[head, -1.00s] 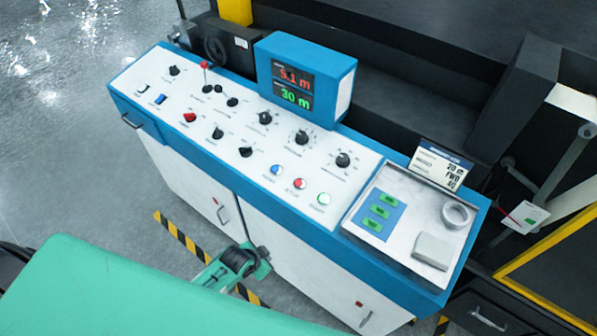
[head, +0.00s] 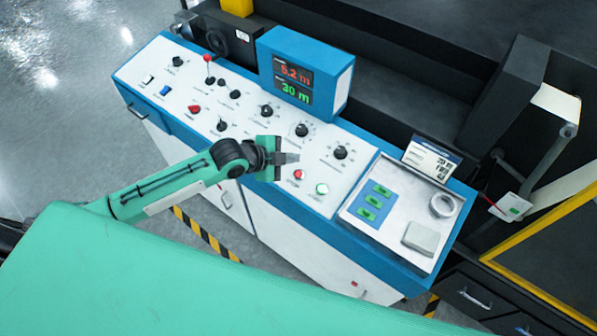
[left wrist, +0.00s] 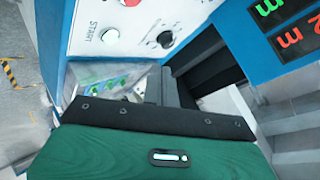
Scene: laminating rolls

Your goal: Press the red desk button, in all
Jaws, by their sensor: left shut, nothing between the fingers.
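The red desk button (head: 299,175) is a small round cap on the white sloping panel of the blue desk, left of the green button (head: 322,188). In the left wrist view, the red button (left wrist: 131,2) is cut by the top edge, beside the green button marked START (left wrist: 110,36). My left gripper (head: 291,158) is shut and empty, above the panel just up and left of the red button. I cannot tell its height or whether it touches anything. My right gripper is not in view.
A blue display box (head: 305,75) reading 5.2 m and 30 m stands at the desk's back. A red knob (head: 193,109) and several black knobs sit on the panel. A tray (head: 385,240) at right holds a tape roll (head: 443,205) and green pieces.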

